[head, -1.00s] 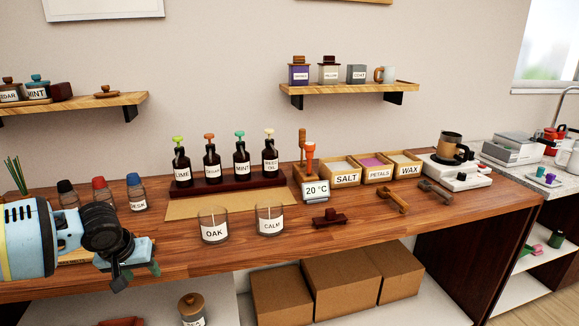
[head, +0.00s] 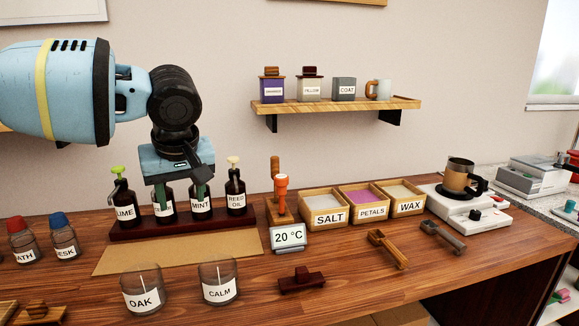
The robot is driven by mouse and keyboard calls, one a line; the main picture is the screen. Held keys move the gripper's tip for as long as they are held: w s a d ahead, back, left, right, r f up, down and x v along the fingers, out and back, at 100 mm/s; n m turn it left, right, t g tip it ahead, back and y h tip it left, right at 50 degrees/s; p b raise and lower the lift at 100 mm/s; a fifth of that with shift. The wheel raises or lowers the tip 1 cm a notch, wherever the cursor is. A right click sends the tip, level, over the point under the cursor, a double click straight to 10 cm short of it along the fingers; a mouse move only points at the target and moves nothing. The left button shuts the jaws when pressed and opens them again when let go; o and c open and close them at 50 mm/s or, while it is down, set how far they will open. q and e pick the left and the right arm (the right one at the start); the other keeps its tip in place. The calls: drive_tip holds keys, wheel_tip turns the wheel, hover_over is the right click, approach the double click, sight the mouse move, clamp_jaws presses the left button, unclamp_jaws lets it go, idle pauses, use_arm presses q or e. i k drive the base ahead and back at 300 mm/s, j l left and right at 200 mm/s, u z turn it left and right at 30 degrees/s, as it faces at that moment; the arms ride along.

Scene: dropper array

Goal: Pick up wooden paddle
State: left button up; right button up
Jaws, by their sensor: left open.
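An upright wooden handle (head: 275,166), which looks like the wooden paddle's, stands in a small wooden holder (head: 274,213) in the middle of the bench. Its lower part is hidden behind an orange-topped tool (head: 282,190). My left gripper (head: 179,202) is open and empty, pointing down, to the left of the handle and apart from it. Its fingers cover the tops of the middle dropper bottles; I cannot tell whether they touch. My right gripper is not in view.
Dropper bottles (head: 236,195) stand on a dark red rack (head: 130,232). A temperature display (head: 288,238) stands in front of the holder, and the salt box (head: 325,217) is to its right. Two glass jars (head: 143,301) (head: 219,293) stand in front. The scoops (head: 388,249) (head: 441,238) lie at right.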

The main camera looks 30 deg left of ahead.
sight(274, 160)
drive_tip(key=i, duration=1.25)
